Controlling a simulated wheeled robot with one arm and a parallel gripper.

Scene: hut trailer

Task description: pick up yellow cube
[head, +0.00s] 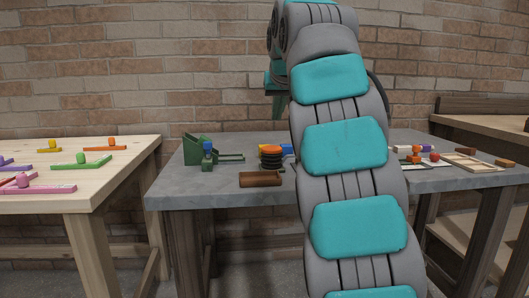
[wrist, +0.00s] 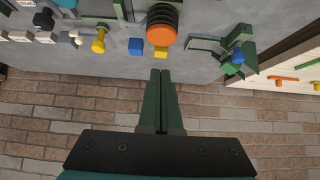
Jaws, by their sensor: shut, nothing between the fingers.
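The yellow cube (wrist: 161,52) sits on the grey table (wrist: 115,62) in the wrist view, beside the orange-topped dark stack (wrist: 162,35) and partly hidden by it. In the head view my gripper (head: 279,106) hangs above the table, mostly hidden behind my arm.
A blue cube (wrist: 136,46) sits next to the yellow cube. A yellow peg-like piece (wrist: 99,41) lies farther left. A green stand with a blue piece (head: 206,152) and a brown cylinder (head: 261,179) are on the grey table. A wooden table (head: 120,165) stands left; a brick wall is behind.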

